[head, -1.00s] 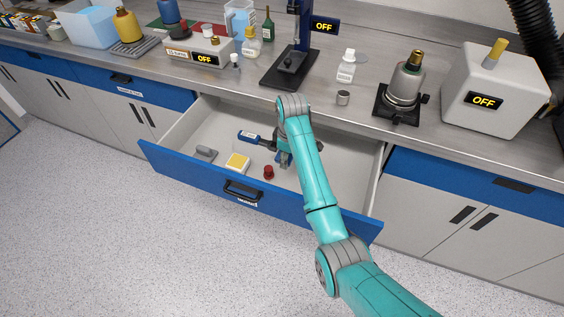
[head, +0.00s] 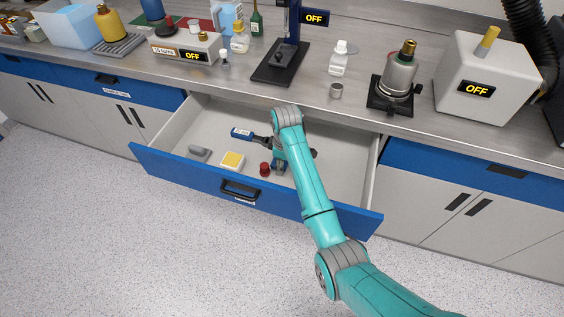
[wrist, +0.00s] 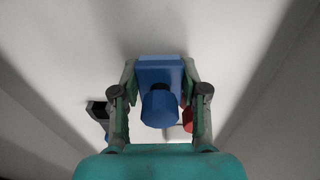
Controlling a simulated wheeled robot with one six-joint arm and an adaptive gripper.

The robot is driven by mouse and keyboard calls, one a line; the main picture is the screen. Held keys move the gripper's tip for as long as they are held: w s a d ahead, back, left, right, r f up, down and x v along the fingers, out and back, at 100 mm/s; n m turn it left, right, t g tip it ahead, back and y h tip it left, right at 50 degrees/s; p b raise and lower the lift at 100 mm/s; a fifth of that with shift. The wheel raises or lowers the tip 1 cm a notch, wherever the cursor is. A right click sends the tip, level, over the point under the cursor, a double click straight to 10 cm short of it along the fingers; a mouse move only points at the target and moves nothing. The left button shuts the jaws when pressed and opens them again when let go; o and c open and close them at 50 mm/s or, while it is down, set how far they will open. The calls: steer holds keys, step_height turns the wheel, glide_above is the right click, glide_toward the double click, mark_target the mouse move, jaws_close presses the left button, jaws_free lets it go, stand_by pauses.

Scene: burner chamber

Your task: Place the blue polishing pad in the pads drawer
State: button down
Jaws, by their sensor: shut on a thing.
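The blue polishing pad (wrist: 160,106) is a blue block with a rounded blue knob, seen in the wrist view between my fingers. My gripper (wrist: 160,72) is shut on it from both sides. In the head view, my gripper (head: 280,164) is inside the open drawer, just right of a red-knobbed item, and the arm partly hides it and the pad. The drawer (head: 158,159) has a blue front with a black handle and a pale inside. Its label is too small to read. I cannot tell whether the pad touches the drawer floor.
In the drawer are a grey block (head: 198,153), a white block with a yellow top (head: 232,161), the red-knobbed item (head: 265,168) and a blue handheld tool (head: 242,134). The drawer's right part looks largely clear. The worktop (head: 215,82) above holds bottles and devices.

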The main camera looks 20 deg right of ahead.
steer(key=shift+f, duration=0.3)
steer(key=c, duration=0.6)
jaws_free()
steer(key=shift+r, duration=0.1)
